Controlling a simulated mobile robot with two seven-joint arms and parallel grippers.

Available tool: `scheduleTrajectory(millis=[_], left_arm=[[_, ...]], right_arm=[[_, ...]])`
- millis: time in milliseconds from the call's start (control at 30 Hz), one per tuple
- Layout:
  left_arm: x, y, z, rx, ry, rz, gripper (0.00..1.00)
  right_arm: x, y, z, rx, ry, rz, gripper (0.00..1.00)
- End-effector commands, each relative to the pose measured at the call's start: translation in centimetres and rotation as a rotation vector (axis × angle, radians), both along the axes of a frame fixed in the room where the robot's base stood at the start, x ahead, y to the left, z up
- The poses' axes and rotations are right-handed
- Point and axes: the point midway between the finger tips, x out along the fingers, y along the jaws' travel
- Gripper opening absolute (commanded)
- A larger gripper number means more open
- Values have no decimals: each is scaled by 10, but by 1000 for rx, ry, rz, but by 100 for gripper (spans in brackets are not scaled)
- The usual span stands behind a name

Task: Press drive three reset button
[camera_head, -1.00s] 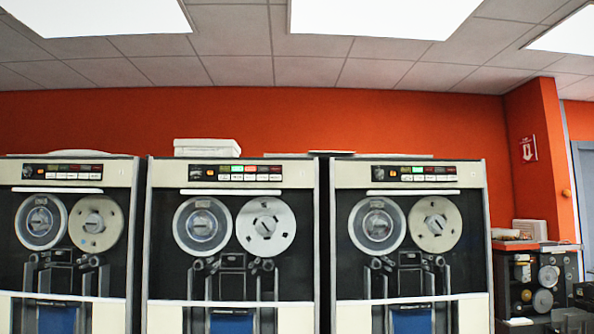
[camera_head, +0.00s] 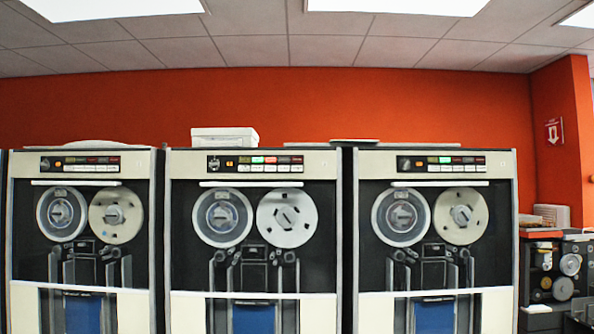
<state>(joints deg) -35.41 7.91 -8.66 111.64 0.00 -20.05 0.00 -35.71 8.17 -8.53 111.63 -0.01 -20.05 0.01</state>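Three tape drives stand side by side: a left drive (camera_head: 84,247), a middle drive (camera_head: 253,250) and a right drive (camera_head: 437,250). Each has a black control panel with a row of small lights above white buttons: the left panel (camera_head: 80,164), the middle panel (camera_head: 255,164) and the right panel (camera_head: 440,164). A green and a red light glow on the middle panel; a green one glows on the right panel. The left panel's lights look dim. Button labels and drive numbers are too small to read. Neither of my grippers is in view.
A sliver of another dark unit shows at the far left edge. White boxes (camera_head: 224,137) lie on top of the middle drive. Smaller equipment with reels (camera_head: 556,270) stands at right, beside an orange wall (camera_head: 562,140). The drives' lower parts are cut off.

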Motion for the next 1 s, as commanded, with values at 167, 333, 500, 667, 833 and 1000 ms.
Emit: scheduleTrajectory(millis=[167,333,500,667,833,1000], left_arm=[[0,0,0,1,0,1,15],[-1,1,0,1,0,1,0],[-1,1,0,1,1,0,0],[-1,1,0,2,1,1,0],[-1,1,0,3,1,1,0],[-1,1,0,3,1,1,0]], right_arm=[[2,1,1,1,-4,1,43],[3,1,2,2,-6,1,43],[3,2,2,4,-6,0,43],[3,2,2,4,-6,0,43],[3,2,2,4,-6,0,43],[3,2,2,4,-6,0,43]])
